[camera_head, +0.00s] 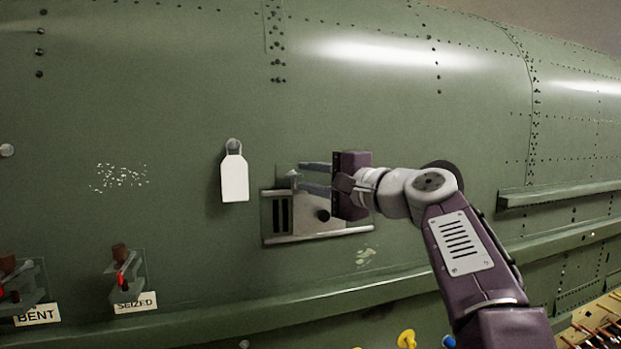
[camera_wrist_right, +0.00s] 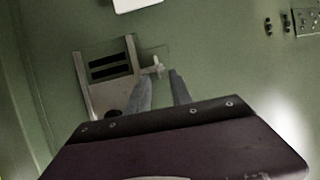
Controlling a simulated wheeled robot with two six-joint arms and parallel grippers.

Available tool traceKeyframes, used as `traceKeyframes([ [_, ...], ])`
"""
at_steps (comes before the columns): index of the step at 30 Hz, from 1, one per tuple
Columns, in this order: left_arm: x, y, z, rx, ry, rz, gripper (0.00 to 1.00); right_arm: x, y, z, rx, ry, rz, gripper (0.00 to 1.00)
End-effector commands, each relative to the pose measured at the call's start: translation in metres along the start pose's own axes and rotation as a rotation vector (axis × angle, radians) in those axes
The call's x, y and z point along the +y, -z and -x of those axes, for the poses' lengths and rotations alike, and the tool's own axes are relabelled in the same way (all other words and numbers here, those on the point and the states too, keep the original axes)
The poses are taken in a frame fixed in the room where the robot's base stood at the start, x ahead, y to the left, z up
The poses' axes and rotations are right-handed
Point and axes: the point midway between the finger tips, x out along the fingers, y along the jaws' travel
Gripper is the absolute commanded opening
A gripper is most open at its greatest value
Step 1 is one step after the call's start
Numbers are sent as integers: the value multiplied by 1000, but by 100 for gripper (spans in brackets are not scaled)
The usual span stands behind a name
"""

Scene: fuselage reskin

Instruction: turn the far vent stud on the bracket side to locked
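The vent (camera_head: 317,235) is a pale metal plate with dark slots set in the green fuselage side; it also shows in the right wrist view (camera_wrist_right: 92,96). A small light stud (camera_wrist_right: 157,66) stands at its edge near my fingertips, and in the head view it appears as a pale nub (camera_head: 293,176). My right gripper (camera_head: 303,176) reaches in from the right, its two grey fingers apart with a gap between them. In the wrist view the fingertips (camera_wrist_right: 160,76) lie just short of the stud; contact cannot be told. My left gripper is out of view.
A blank white tag (camera_head: 234,179) hangs left of the vent. Red-handled fittings labelled BENT (camera_head: 38,314) and SEIZED (camera_head: 135,302) sit at lower left. A dark round knob (camera_head: 322,215) is on the vent plate. A long ledge (camera_head: 300,303) runs below; yellow parts lie beneath.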

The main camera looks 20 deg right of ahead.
Motion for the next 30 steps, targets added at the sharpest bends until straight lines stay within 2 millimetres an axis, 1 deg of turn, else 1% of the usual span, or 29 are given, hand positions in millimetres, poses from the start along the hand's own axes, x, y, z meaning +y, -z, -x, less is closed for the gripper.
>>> traceKeyframes([
  [2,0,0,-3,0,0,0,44,1,0,3,2,2,1,26],
  [4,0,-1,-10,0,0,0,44,3,1,13,4,3,3,26],
  [9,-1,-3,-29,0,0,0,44,5,2,52,7,2,3,26],
  [12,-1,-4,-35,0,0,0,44,4,1,72,6,2,3,26],
  [15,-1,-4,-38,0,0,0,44,2,2,85,4,1,1,26],
  [19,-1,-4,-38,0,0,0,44,1,0,92,1,0,0,26],
  [30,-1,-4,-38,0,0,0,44,0,0,92,0,0,0,26],
])
